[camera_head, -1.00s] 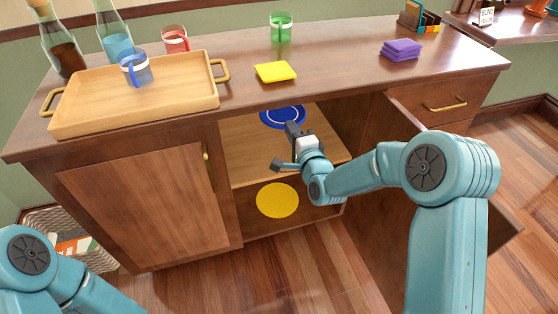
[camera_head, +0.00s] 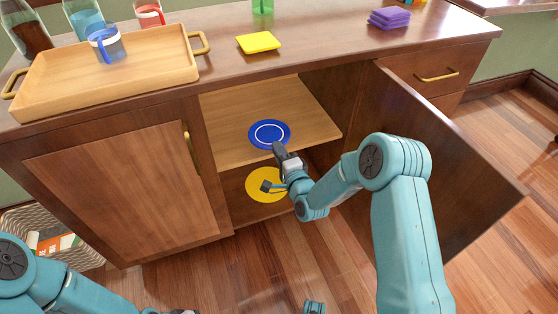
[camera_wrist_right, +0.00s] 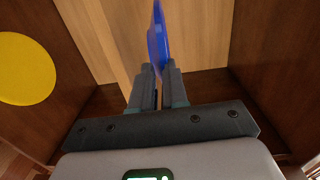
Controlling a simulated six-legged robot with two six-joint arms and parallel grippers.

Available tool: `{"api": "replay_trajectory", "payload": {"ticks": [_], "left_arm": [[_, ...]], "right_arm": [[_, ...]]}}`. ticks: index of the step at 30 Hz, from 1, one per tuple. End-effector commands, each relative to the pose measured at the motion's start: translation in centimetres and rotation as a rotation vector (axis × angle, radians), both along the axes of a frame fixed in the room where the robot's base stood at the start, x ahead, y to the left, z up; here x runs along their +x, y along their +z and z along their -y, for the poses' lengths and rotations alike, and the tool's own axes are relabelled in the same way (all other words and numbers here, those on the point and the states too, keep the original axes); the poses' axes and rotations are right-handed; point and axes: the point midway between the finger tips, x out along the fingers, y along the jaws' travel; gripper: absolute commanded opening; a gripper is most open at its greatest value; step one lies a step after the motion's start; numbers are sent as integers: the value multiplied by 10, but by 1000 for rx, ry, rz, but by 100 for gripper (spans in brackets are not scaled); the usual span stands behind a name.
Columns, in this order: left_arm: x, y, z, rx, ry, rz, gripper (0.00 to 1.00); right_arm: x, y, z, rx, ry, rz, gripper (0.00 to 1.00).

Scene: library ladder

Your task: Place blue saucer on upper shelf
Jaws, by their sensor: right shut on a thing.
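The blue saucer (camera_head: 270,134) with a white ring is at the upper shelf (camera_head: 232,113) inside the open cupboard, towards its front. My right gripper (camera_head: 280,151) is shut on the saucer's near rim. In the right wrist view the saucer (camera_wrist_right: 158,40) shows edge-on between the fingertips (camera_wrist_right: 158,88). I cannot tell whether it touches the shelf board or is just above it. My left arm enters at the lower left; its gripper is not clearly visible.
A yellow disc (camera_head: 262,183) is in the lower compartment, partly behind my right gripper. The open cupboard door (camera_head: 440,165) stands to the right of my right arm. A wooden tray (camera_head: 110,78), a yellow pad (camera_head: 258,42) and a purple stack (camera_head: 390,17) are on the countertop.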

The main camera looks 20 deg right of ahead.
Motion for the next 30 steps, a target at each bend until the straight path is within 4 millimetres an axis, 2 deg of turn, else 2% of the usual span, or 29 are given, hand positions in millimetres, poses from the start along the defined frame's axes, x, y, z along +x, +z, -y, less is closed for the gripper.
{"api": "replay_trajectory", "payload": {"ticks": [1,4,16,17,19,27,30], "left_arm": [[1,-6,-1,0,3,1,35],[2,-12,-2,2,7,2,35],[3,-15,-3,2,10,7,35],[3,-14,-3,3,10,8,35],[3,-13,-3,3,10,8,35],[3,-13,-3,2,10,7,35],[2,-6,-2,2,9,3,35]], "right_arm": [[0,-14,0,1,0,-3,0],[1,-30,0,1,-1,-2,0],[1,-34,0,0,-1,0,0],[1,-34,0,1,-1,-2,17],[1,-33,0,1,0,-2,39],[1,-33,0,1,0,-2,39],[1,-27,0,1,-1,-2,39]]}}
